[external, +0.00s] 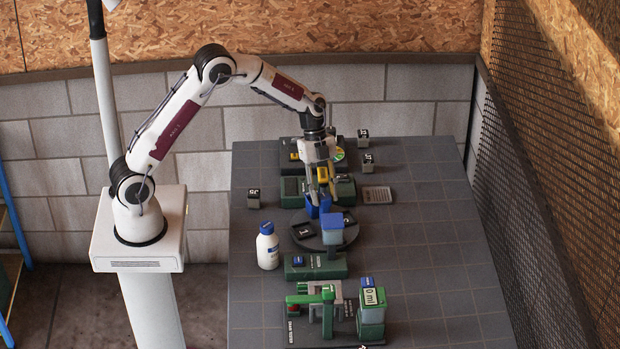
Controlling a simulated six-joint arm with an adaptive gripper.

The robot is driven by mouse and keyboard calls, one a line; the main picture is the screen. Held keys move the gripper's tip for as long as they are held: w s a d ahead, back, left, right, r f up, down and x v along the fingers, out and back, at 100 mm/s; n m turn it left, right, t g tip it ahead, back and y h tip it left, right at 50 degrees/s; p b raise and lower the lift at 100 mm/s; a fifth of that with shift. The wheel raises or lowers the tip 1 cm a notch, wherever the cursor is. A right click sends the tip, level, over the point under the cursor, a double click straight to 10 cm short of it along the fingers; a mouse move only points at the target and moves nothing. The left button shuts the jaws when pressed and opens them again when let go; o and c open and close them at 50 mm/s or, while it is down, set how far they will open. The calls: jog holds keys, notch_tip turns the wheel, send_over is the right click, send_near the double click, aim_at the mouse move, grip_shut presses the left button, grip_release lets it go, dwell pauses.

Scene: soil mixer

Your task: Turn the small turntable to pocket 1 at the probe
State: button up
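The small turntable (312,242) is a dark round disc in the middle of the table. Black square pockets with white marks show on it at the left (303,231) and at the right (348,217); the marks are too small to read. I cannot tell which part is the probe. My gripper (322,197) points down at the disc's back edge. A blue piece (313,211) is at its fingertips; I cannot tell whether they touch or grip it.
A white bottle with a blue cap (268,249) stands left of the turntable. Green devices stand in front (316,266) and behind (292,190). A green press (327,312) and a "0 ml" dispenser (371,312) are nearer. Small labelled cubes (254,198) lie around. The table's right side is clear.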

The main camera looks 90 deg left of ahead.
jog(key=shift+n, duration=0.3)
jog(key=n+t+y, duration=0.1)
jog(key=n, duration=0.2)
jog(key=n+t, duration=0.1)
jog(key=n, duration=0.2)
jog(key=shift+s+d+y, duration=0.15)
jog(key=shift+y, duration=0.25)
jog(key=shift+n+t+y, duration=0.5)
jog(key=shift+n, duration=1.2)
jog(key=shift+d+n+y, duration=0.15)
jog(key=shift+n+y, duration=0.65)
jog(key=shift+n, duration=1.2)
jog(key=v, duration=0.2)
jog(key=shift+s+r, duration=0.15)
jog(key=shift+r, duration=0.1)
jog(key=s+d+r, duration=0.2)
jog(key=s+r, duration=0.2)
jog(key=s, duration=0.4)
jog(key=s+d+r+n+g, duration=0.1)
jog(key=s+d+r, duration=0.2)
jog(key=s, duration=0.5)
jog(key=s+d+r, duration=0.2)
jog(key=s+r, duration=0.4)
jog(key=s, duration=0.2)
jog(key=shift+d+g, duration=0.15)
jog(key=shift+g, duration=0.15)
